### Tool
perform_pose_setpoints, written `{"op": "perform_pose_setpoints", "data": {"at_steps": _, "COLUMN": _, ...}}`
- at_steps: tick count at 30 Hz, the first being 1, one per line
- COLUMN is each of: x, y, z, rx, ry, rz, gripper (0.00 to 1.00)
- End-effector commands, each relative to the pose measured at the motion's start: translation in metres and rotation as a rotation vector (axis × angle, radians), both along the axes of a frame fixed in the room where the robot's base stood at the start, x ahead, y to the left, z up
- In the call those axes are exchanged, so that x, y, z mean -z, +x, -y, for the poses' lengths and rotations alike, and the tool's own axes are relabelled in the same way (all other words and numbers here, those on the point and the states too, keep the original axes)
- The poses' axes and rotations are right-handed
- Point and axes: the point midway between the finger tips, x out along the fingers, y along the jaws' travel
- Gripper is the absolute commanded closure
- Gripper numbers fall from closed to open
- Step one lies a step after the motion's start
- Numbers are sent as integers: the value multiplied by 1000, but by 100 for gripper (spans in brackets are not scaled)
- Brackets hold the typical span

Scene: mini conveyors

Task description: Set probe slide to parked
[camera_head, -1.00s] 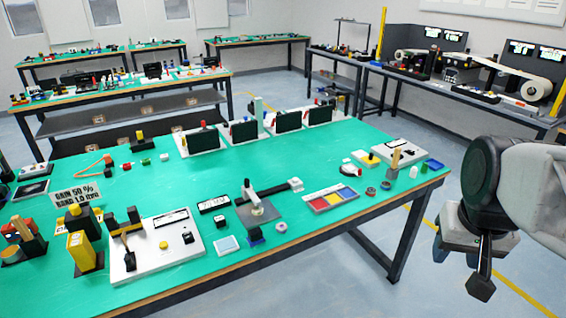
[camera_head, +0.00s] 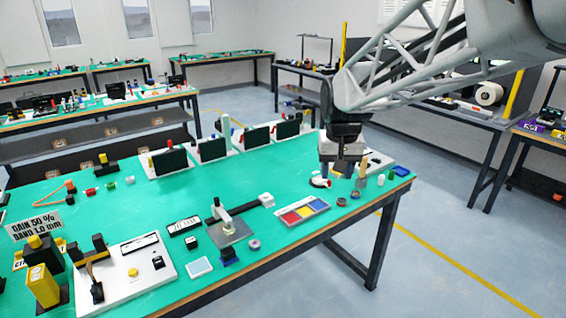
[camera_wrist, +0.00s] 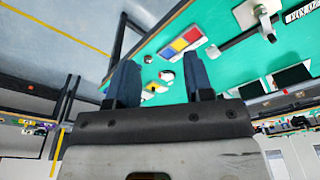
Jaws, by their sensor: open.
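Part of the likely fixture shows at the top of the wrist view (camera_wrist: 262,14). My gripper (camera_head: 343,170) is open and empty over the right end of the table, well to the right of the fixture. Its two dark blue fingers (camera_wrist: 160,85) stand apart in the wrist view.
A tray with red, yellow and blue pads (camera_head: 303,212) lies between the fixture and my gripper. Small parts and a white board (camera_head: 375,160) are under or beside my gripper. A white control panel (camera_head: 130,275) is at left. Several black screens (camera_head: 212,150) line the back.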

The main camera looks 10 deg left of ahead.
Motion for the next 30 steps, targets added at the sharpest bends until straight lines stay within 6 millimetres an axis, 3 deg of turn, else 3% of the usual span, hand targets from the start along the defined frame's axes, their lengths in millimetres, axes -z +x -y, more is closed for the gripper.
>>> {"op": "perform_pose_setpoints", "data": {"at_steps": 15, "x": 40, "y": 99, "z": -122, "rx": -78, "ry": -9, "rz": -44, "gripper": 53}}
{"op": "perform_pose_setpoints", "data": {"at_steps": 30, "x": 107, "y": 165, "z": -256, "rx": -150, "ry": -23, "rz": -83, "gripper": 53}}
